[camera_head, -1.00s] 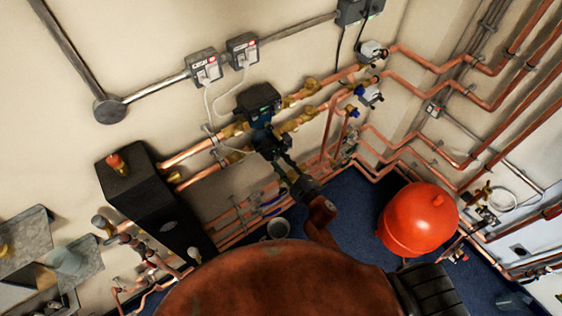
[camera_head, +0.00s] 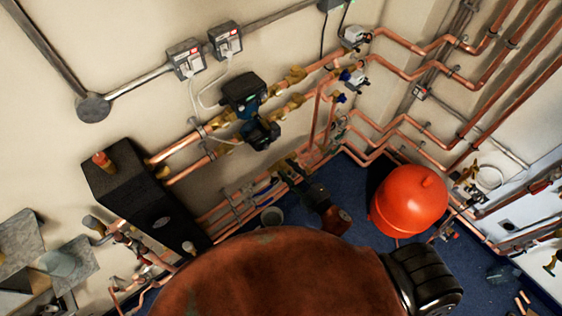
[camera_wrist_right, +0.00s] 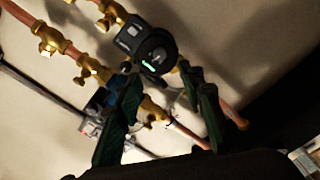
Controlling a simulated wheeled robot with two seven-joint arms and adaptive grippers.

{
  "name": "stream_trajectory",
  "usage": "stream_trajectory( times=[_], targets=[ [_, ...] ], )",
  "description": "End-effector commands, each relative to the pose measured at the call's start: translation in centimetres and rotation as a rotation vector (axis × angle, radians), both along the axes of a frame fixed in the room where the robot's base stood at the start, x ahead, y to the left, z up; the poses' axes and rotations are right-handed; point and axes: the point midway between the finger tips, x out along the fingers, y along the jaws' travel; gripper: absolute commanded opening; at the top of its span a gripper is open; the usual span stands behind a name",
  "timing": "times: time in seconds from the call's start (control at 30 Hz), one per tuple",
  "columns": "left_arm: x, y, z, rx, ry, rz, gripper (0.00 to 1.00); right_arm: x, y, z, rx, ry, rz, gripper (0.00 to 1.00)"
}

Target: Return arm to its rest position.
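My right gripper (camera_head: 284,166) is in the middle of the head view, below and apart from the copper manifold's pumps. In the right wrist view its two dark green fingers (camera_wrist_right: 163,82) are spread apart, with nothing held between them. A dark pump with a small green light (camera_wrist_right: 155,50) shows beyond the fingertips. The head view shows two black pumps, an upper one (camera_head: 243,92) and a lower one (camera_head: 260,133), on copper pipes with brass valves. My left gripper is not in view.
A red tank (camera_head: 408,206) stands on the blue floor right of my right arm. A black box (camera_head: 140,200) stands at the left. Copper pipes (camera_head: 460,75) run along the right wall. Some blue floor is clear.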

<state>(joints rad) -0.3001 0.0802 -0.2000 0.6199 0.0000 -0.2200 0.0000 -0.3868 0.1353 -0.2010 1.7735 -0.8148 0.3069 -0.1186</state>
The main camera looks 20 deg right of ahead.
Motion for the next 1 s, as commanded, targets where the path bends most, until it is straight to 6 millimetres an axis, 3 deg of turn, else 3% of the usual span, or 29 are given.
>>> stream_trajectory(
  times=[0.17, 0.73, 0.87, 0.97, 1.0],
  targets=[
    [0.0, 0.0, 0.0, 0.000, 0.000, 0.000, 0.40, -0.9, -0.3, 0.1, 0.000, -0.001, 0.000, 0.36],
    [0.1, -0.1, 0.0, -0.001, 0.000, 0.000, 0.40, -0.9, -0.4, -0.3, 0.002, 0.006, -0.002, 0.36],
    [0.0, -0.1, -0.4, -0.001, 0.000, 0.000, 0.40, -0.8, -1.2, -3.9, 0.030, 0.072, -0.029, 0.36],
    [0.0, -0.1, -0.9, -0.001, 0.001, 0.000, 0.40, -1.2, -2.7, -9.6, 0.075, 0.180, -0.078, 0.36],
    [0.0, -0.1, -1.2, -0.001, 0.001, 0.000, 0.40, -1.5, -3.4, -12.4, 0.096, 0.233, -0.103, 0.36]
  ],
)
